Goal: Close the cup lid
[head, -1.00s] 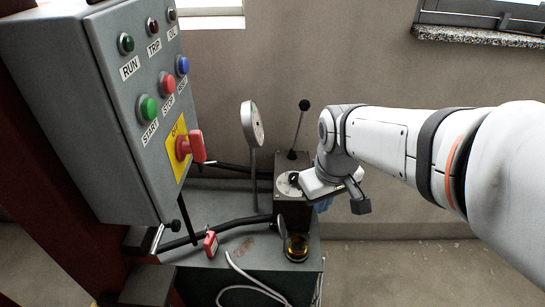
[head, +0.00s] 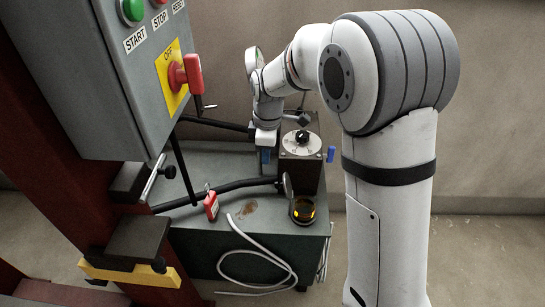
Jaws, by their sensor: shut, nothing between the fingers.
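A small round dark cup (head: 303,210) with amber showing inside sits on the front right part of the green cabinet top. Its round grey lid (head: 287,187) stands raised, nearly upright, at the cup's back left edge, so the cup is open. My gripper (head: 265,160) points down just left of the dark box with the dial, behind the cup and lid and apart from both. Its fingers are small in this view; they look shut and empty.
The dark box (head: 300,172) with a white dial and a blue knob (head: 330,154) stands behind the cup. The grey control cabinet (head: 125,80) overhangs at left.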

